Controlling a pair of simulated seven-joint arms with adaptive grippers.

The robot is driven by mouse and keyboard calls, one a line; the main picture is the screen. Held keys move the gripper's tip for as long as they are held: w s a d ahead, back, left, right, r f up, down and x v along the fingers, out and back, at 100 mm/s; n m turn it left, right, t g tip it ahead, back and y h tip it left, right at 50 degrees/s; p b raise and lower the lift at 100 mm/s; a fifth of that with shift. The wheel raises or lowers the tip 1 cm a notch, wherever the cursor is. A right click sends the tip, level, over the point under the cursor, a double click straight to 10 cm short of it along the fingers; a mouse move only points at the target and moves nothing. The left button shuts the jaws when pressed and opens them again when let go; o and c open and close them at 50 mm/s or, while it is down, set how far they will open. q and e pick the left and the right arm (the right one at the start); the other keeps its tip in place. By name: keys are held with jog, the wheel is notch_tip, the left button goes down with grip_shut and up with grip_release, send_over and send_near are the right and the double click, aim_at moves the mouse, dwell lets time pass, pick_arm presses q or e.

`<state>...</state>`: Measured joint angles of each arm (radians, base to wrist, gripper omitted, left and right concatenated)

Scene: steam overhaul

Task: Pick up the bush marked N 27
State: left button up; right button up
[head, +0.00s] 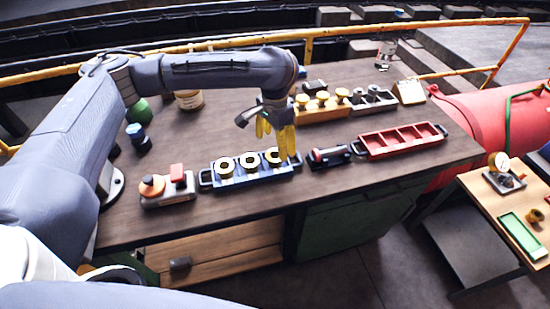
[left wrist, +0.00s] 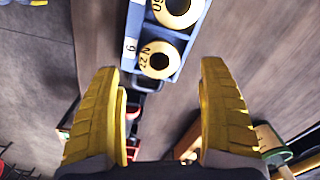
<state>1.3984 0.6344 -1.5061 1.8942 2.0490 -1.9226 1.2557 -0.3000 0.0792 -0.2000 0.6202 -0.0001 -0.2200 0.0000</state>
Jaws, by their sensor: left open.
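The bush marked N 27 (left wrist: 148,64) is a cream-yellow ring with a dark bore, seated in the end compartment of a blue tray (left wrist: 190,50). A label 9 is on the tray wall beside it. In the head view it appears to be the rightmost bush (head: 273,156) of the three in the blue tray (head: 240,182). My left gripper (head: 275,143) is open, with yellow fingers pointing down over the tray's right end. In the left wrist view the open left gripper (left wrist: 160,75) has its fingers on either side of the N 27 bush, apart from it. My right gripper is not in view.
Two other bushes (head: 225,166) share the blue tray. A dark clamp-like device (head: 328,156) and a red compartment tray (head: 400,140) stand to the right. An orange-knobbed box (head: 168,187) stands left. Behind are a yellow tray (head: 322,112) and a grey block (head: 373,100).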

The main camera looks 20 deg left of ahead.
aim_at(275, 155)
pick_arm(q)
jog(key=shift+f, duration=2.8)
jog(key=c, duration=1.7)
